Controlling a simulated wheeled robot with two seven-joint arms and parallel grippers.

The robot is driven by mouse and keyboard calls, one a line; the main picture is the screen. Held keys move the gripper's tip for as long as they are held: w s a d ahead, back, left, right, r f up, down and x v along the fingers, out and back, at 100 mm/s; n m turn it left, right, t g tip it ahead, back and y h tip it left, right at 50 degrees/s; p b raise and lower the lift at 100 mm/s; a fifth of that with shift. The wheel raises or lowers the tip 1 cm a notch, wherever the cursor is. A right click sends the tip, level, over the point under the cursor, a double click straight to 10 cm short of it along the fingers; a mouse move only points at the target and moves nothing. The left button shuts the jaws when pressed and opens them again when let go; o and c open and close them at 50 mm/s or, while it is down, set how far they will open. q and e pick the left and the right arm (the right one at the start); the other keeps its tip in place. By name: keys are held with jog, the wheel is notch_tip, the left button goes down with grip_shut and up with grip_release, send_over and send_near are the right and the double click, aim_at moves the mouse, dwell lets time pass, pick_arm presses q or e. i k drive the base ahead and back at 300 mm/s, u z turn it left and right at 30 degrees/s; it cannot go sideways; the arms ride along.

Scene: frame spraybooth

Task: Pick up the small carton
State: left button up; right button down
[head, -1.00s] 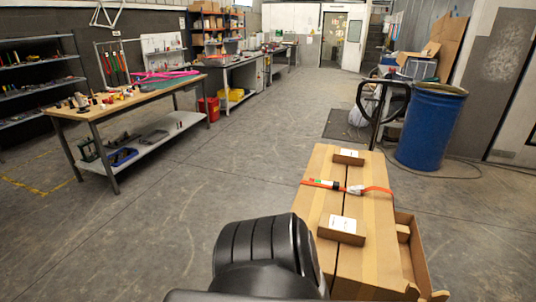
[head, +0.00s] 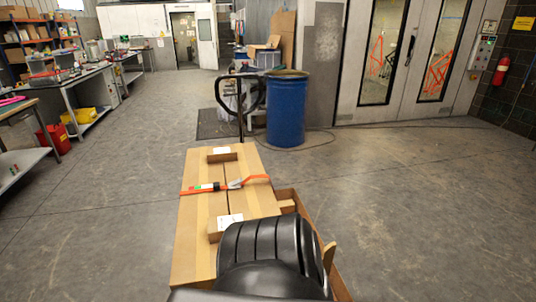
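Two small cartons lie on top of a large strapped cardboard box (head: 195,240). The near small carton (head: 214,236) also has a white label. Its right part is hidden behind a black ribbed part of mine in the foreground. Neither of my grippers shows in the head view.
An orange strap (head: 200,188) crosses the large box between the cartons. An open cardboard tray (head: 290,200) is along its right side. A pallet-jack handle (head: 240,95) and blue drum (head: 286,110) stand behind. Floor is clear left and right.

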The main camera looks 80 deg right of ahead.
aim_at(217, 226)
jog(key=z, duration=2.9)
jog(key=i, duration=0.4)
